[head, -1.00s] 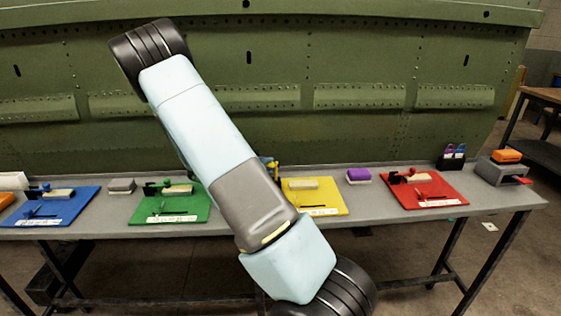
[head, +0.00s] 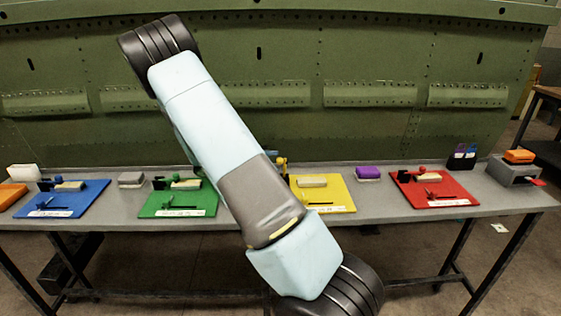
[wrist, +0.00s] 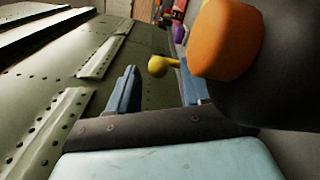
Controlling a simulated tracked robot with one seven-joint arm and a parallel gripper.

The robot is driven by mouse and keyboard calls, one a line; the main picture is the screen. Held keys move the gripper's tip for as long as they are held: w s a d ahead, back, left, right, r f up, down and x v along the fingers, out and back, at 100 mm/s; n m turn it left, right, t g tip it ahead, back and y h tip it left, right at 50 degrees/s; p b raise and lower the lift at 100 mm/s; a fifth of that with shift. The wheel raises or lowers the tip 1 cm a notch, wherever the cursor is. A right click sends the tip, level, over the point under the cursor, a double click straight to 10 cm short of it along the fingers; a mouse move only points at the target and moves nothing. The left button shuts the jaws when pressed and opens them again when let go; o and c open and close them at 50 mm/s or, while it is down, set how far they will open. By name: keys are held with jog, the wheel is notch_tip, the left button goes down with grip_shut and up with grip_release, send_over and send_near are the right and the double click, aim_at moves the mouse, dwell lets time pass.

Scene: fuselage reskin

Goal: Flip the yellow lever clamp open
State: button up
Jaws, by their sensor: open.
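The yellow board (head: 335,197) lies on the bench, partly behind my arm. A yellow knob (head: 281,162) shows at its back left, just beside my arm; the rest of its clamp is hidden there. In the wrist view a yellow ball knob (wrist: 158,66) on a short stem appears between the fingers of my gripper (wrist: 158,88). The gripper is open, with its two blue-grey fingers apart. I cannot tell whether either finger touches the knob or stem.
A pale block (head: 312,181) rests on the yellow board. Green (head: 180,204), blue (head: 65,199) and red (head: 437,190) boards share the bench. A green riveted panel (head: 300,60) rises behind. A large orange shape (wrist: 225,40) is close at right in the wrist view.

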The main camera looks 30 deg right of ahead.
jog(key=v, duration=1.2)
jog(key=shift+w+a, duration=0.15)
jog(key=shift+a, duration=0.15)
jog(key=shift+f, duration=0.1)
jog(key=s+r+t+y, duration=0.4)
jog(key=s+r+y, duration=0.5)
jog(key=s+r, duration=0.35)
jog(key=s+a+r+t+y, duration=0.3)
jog(key=s+r+t, duration=0.1)
jog(key=s, duration=0.5)
jog(key=s+a+r+n+t+y, duration=0.1)
jog(key=s+a+r+t+y, duration=0.2)
jog(key=s+t, duration=0.3)
jog(key=s+r, duration=0.1)
jog(key=s, duration=0.3)
jog(key=shift+a+r, duration=0.15)
jog(key=shift+a, duration=0.05)
